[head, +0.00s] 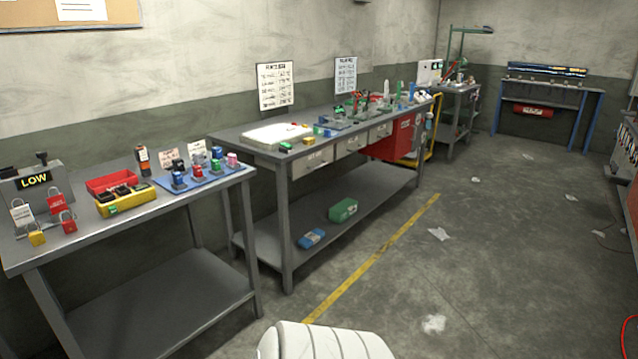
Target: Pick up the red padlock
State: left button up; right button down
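A red padlock (68,223) sits near the left end of the near grey table (95,262), its shackle up. A yellow padlock (37,238) sits just left of it. Behind it, another red padlock-like piece (56,203) and a white one (21,214) stand against a grey box with a "LOW" sign (35,180). These pieces are small, so I cannot tell whether they touch. Neither of my grippers is in view.
A yellow case (124,207), a red tray (111,182) and a blue board (203,178) with several small items share the near table. A longer workbench (228,135) with drawers stands beyond it. Open floor (470,280) with scattered paper scraps lies to the right.

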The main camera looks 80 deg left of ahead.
aim_at(69, 226)
jog(key=u, duration=4.15)
jog(key=i+l, duration=0.25)
jog(key=i, duration=0.25)
jog(key=i+l, duration=0.25)
jog(key=i, duration=0.3)
jog(key=u, duration=0.05)
